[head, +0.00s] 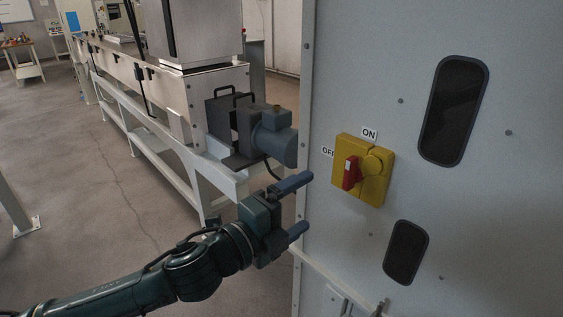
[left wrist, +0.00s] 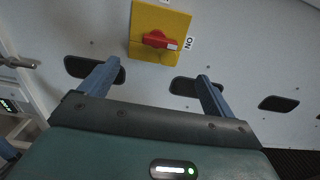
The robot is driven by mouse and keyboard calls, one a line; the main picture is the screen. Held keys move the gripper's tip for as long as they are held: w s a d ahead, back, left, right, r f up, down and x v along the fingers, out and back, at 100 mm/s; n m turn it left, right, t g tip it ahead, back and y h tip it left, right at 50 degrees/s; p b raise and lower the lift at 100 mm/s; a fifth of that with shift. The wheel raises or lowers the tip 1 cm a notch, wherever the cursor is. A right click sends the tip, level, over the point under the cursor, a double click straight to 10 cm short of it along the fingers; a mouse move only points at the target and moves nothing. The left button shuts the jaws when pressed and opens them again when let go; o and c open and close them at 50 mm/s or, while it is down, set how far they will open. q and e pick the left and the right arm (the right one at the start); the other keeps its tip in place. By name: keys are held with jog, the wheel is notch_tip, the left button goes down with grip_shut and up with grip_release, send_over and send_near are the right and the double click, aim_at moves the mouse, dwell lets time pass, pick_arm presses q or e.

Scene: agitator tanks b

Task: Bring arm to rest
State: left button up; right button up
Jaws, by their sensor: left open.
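My left arm comes in from the lower left in the head view. Its left gripper (head: 297,207) is open and empty, with the two blue fingers apart. It is held in front of the grey cabinet, to the left of and a little below the yellow switch box (head: 374,185). The box has a red handle (head: 351,173), with ON and OFF labels beside it. In the left wrist view the open fingers of the left gripper (left wrist: 152,82) point toward the cabinet, and the red handle (left wrist: 158,40) lies beyond them, clear of both fingers. My right gripper is not in view.
The grey cabinet panel (head: 450,210) fills the right side, with dark oval windows (head: 454,110). A long machine on a white frame (head: 150,125) with a grey motor (head: 272,135) stands behind the gripper. The floor (head: 90,210) at left is mostly clear.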

pick_arm(q)
jog(key=s+a+f+n+y+p, duration=0.1)
jog(key=s+a+f+n+y, duration=0.2)
jog(key=s+a+f+n, duration=0.2)
jog(key=s+a+f+n+y+p, duration=0.2)
jog(key=s+a+f+n+y, duration=0.2)
jog(key=f+n, duration=0.8)
jog(key=s+a+f+n+y+p, duration=0.1)
jog(key=s+a+f+n+y, duration=0.3)
jog(key=s+a+f+n, duration=0.4)
jog(key=a+f, duration=0.1)
jog(key=a, duration=0.2)
jog(key=shift+a+f+n+p, duration=0.2)
jog(key=shift+a+n+p, duration=0.1)
jog(key=shift+p, duration=0.1)
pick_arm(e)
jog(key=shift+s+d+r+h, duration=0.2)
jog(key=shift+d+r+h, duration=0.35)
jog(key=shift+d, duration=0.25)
pick_arm(q)
jog(key=shift+d, duration=0.1)
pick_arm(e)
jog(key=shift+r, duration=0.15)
